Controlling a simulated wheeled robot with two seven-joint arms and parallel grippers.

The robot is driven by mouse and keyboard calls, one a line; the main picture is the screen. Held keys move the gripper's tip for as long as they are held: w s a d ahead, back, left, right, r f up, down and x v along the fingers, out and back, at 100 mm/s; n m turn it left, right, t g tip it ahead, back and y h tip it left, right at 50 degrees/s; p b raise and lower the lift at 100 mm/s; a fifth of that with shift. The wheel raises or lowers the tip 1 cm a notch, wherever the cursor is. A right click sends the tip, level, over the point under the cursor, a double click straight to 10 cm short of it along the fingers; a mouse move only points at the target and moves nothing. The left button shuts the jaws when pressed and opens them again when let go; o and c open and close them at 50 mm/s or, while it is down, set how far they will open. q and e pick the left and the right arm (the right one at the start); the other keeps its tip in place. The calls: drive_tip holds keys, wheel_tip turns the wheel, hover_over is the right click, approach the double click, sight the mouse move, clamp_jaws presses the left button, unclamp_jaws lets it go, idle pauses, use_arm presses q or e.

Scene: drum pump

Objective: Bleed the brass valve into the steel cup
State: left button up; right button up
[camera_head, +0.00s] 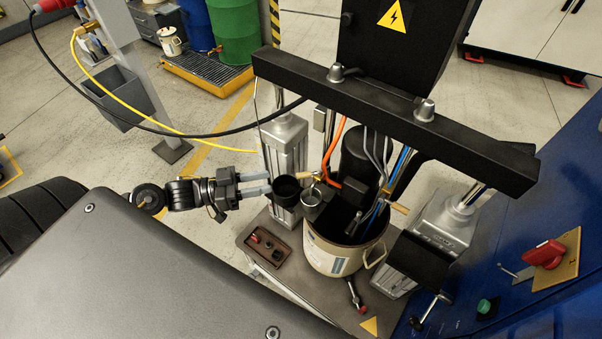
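My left gripper (271,184) reaches in from the left, beside the drum pump. Its two grey fingers meet a dark, open-topped cup (287,196), which appears held off the bench. The cup looks dark rather than bright steel. A small brass-coloured valve part (306,175) shows just right of and above the cup's rim. A small round silvery fitting (311,199) sits close to the cup's right side. Whether the cup touches either one, or is under the valve's outlet, I cannot tell. My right gripper is not in view.
A cream pail (330,260) stands under the black crossbeam (390,115), with hoses entering it. A brown tray (268,246) with small parts lies on the bench to its left. A blue cabinet with a red switch (545,253) closes off the right.

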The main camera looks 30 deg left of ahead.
sight(301, 173)
use_arm(q)
drive_tip(key=p+x, duration=0.3)
drive_tip(key=x, duration=0.6)
drive_tip(key=shift+w+r, duration=0.1)
drive_tip(key=shift+x, duration=0.8)
clamp_jaws()
